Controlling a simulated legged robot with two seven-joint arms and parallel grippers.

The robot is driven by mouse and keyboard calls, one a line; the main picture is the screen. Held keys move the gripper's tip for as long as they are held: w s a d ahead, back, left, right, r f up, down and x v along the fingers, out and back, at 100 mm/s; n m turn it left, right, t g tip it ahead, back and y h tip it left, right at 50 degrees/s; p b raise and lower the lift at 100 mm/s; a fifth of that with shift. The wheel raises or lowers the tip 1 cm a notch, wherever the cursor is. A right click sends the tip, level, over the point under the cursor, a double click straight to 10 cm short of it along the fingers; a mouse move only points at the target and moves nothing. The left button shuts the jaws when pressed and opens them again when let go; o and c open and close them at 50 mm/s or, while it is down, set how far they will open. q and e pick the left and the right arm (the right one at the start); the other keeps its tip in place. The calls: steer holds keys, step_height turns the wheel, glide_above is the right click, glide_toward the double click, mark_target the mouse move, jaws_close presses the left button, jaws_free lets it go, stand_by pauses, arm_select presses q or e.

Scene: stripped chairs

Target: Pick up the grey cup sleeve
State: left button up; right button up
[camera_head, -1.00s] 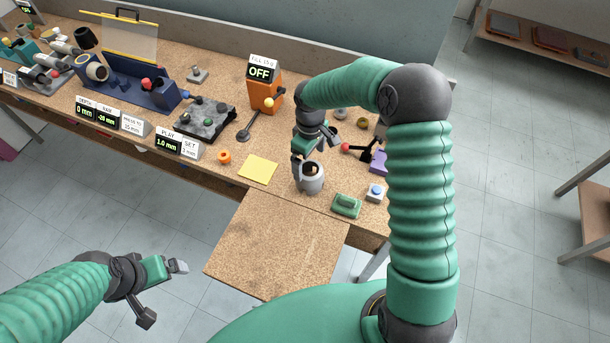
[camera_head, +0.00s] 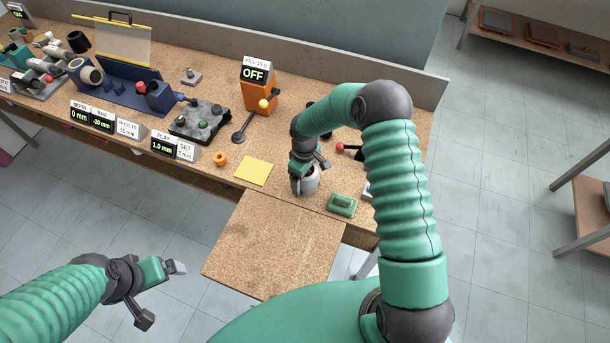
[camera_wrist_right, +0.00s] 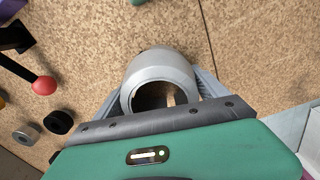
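The grey cup sleeve (camera_head: 312,182) stands on the cork bench near its front edge, partly hidden by my right gripper. In the right wrist view the grey sleeve (camera_wrist_right: 160,68) is a hollow ring with a dark opening. My right gripper (camera_head: 309,175) is lowered over it, with one finger on each side. In the wrist view the fingers of the right gripper (camera_wrist_right: 161,84) straddle the sleeve, close to its walls; firm contact is not clear. My left gripper (camera_head: 161,293) is open and empty, left of the bench's front extension.
A green block (camera_head: 342,205) and a yellow pad (camera_head: 254,171) lie beside the sleeve. An orange box (camera_head: 258,88) with a lever stands behind. A red-knobbed lever (camera_wrist_right: 42,85) and dark rings (camera_wrist_right: 58,122) are close to the right gripper. The cork extension (camera_head: 270,245) is clear.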

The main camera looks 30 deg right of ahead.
steer(key=c, duration=1)
steer(key=shift+r, duration=0.1)
